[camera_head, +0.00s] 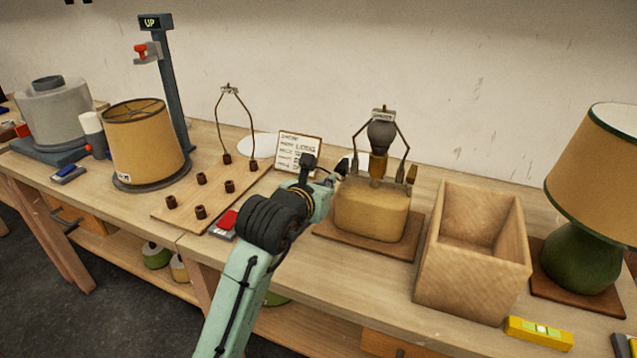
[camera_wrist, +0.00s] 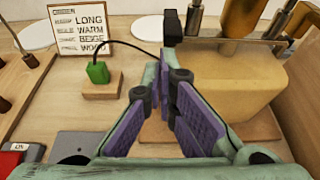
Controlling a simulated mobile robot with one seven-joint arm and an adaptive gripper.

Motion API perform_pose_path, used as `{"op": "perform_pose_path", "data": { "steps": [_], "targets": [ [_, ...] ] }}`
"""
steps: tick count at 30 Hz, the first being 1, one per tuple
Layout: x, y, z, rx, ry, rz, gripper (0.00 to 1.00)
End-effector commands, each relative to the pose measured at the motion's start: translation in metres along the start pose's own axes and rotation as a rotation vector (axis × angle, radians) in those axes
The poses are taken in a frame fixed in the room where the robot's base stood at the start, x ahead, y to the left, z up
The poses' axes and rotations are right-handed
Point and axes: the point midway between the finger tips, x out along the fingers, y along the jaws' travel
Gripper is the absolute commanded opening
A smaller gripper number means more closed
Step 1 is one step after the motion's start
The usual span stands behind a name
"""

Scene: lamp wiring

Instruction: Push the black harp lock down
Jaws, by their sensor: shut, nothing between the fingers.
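The lamp base (camera_head: 372,212) is a beige block on a brown board, with a brass socket and a grey bulb (camera_head: 381,136). A thin metal harp (camera_head: 403,143) rises around the bulb. A small black piece at the harp's lower left, apparently the black harp lock (camera_head: 343,167), shows as a dark cylinder in the wrist view (camera_wrist: 173,28). My gripper (camera_head: 334,177) is shut and empty, just left of the harp's lower left end. In the wrist view, its fingertips (camera_wrist: 166,72) are close below the dark cylinder. I cannot tell whether they touch it.
An order card (camera_head: 298,151) stands behind my gripper, near a green plug (camera_wrist: 98,72) on a small wooden block. A pegboard (camera_head: 180,216) is to the left. An open wooden box (camera_head: 473,250) stands to the right, before a green lamp (camera_head: 580,258).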

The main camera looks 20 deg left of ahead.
Motion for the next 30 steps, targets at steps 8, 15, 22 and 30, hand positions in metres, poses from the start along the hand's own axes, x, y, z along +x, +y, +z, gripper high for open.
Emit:
{"op": "perform_pose_path", "data": {
  "steps": [8, 15, 22, 30],
  "targets": [
    [0.019, 0.0, 0.0, -0.001, 0.0, 0.0, 0.0],
    [0.019, 0.0, 0.0, -0.001, 0.0, 0.0, 0.0],
    [0.017, 0.001, 0.006, 0.005, -0.002, 0.001, 0.0],
    [0.011, 0.0, 0.022, 0.0, -0.002, 0.0, 0.0]
  ]
}}
